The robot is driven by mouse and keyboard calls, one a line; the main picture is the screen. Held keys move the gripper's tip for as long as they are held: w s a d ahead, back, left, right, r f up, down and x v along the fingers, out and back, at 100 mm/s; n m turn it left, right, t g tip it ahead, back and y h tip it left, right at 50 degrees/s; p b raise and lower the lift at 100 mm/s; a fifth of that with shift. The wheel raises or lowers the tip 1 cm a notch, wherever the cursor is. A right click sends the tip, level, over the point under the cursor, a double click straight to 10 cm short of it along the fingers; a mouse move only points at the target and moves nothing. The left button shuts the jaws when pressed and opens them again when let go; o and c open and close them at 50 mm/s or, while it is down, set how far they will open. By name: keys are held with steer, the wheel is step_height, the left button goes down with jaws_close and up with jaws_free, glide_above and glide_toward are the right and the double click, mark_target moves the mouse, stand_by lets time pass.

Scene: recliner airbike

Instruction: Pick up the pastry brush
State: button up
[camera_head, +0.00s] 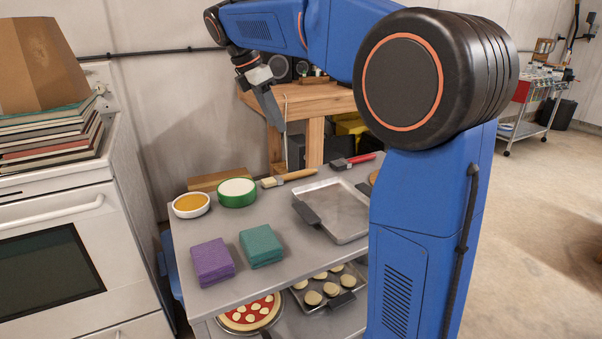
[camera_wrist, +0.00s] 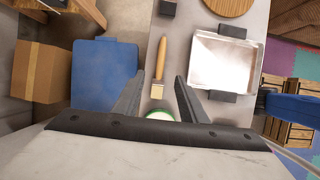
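The pastry brush (camera_head: 289,178) lies on the grey table top near its back edge, with a pale wooden handle and light bristles. In the wrist view the brush (camera_wrist: 160,62) shows between my finger tips, bristles nearer me and handle pointing away. My gripper (camera_head: 271,106) is above the table's back edge, well clear of the brush. In the wrist view my gripper (camera_wrist: 159,80) has its two fingers apart with nothing held.
A green bowl (camera_head: 237,193) and a white bowl (camera_head: 191,206) stand left of the brush. A metal tray (camera_head: 341,212) lies right of it, and a red-handled tool (camera_head: 356,160) behind. Purple (camera_head: 212,261) and teal (camera_head: 261,245) cloth stacks are in front.

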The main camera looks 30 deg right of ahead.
glide_toward(299, 171)
steer(key=x, duration=0.2)
steer(key=shift+d+f, duration=0.15)
steer(key=shift+f, duration=0.15)
steer(key=shift+x, duration=2.75)
steer(key=shift+s, duration=0.15)
jaws_close()
